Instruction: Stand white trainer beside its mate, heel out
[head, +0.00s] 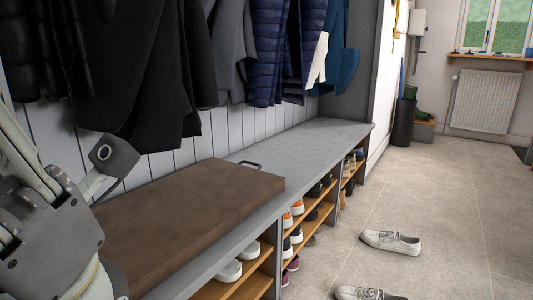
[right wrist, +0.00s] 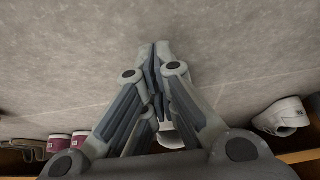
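A second white trainer (head: 366,293) is on the floor nearer me, cut by the bottom edge. A pair of white shoes (head: 229,270) stands side by side in the near cubby, toes out. My left arm fills the left edge of the head view; its fingertips cannot be made out. My right gripper (right wrist: 162,52) has its fingers together over bare floor, with nothing seen between the tips. A white shoe (right wrist: 283,117) shows at right, and a pale thing behind the fingers is mostly hidden.
The grey bench (head: 300,142) carries a brown cushion (head: 180,215) and has wooden shelves with several shoes. Coats hang above it. Burgundy shoes (right wrist: 70,144) show at left in the right wrist view. The floor right of the bench is mostly clear.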

